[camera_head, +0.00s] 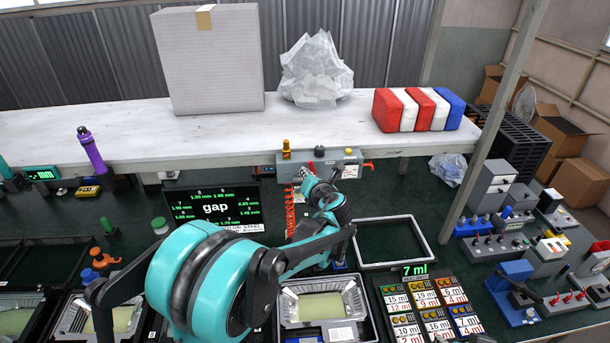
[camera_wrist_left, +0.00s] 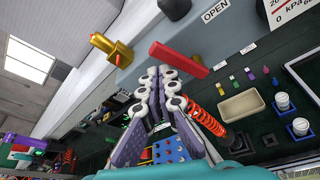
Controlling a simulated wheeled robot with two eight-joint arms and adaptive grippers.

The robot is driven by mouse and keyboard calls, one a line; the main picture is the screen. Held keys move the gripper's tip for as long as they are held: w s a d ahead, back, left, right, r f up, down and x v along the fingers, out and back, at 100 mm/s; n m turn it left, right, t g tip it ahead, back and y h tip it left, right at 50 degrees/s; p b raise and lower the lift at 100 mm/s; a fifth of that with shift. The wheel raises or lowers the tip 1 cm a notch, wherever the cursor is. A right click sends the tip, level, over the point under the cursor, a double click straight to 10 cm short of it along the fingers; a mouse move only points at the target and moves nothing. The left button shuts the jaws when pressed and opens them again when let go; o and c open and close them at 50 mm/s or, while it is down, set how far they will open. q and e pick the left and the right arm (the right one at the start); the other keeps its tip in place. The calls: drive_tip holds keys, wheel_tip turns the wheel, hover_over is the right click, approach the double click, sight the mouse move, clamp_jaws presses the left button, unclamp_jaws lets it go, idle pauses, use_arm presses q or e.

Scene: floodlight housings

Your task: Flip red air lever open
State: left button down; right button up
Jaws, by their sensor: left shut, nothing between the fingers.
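The red air lever (camera_wrist_left: 180,58) is a plain red bar in the left wrist view, lying slantwise in front of a grey housing (camera_wrist_left: 210,45) with an OPEN label. In the head view the grey housing (camera_head: 325,158) hangs under the shelf's front edge; I cannot make out the lever clearly there. My left gripper (camera_wrist_left: 160,74) is shut and empty, its fingertips just below the lever, close to it; I cannot tell whether they touch. In the head view the left gripper (camera_head: 306,177) is in front of the housing's left part. My right gripper is not in view.
A brass fitting (camera_wrist_left: 112,50) sticks out left of the lever. A red coiled hose (camera_wrist_left: 208,121) hangs beside the gripper. The white shelf (camera_head: 200,143) overhangs the dark bench. A gap display (camera_head: 215,208) stands left.

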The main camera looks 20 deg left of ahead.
use_arm(q)
drive_tip(key=v, duration=1.2)
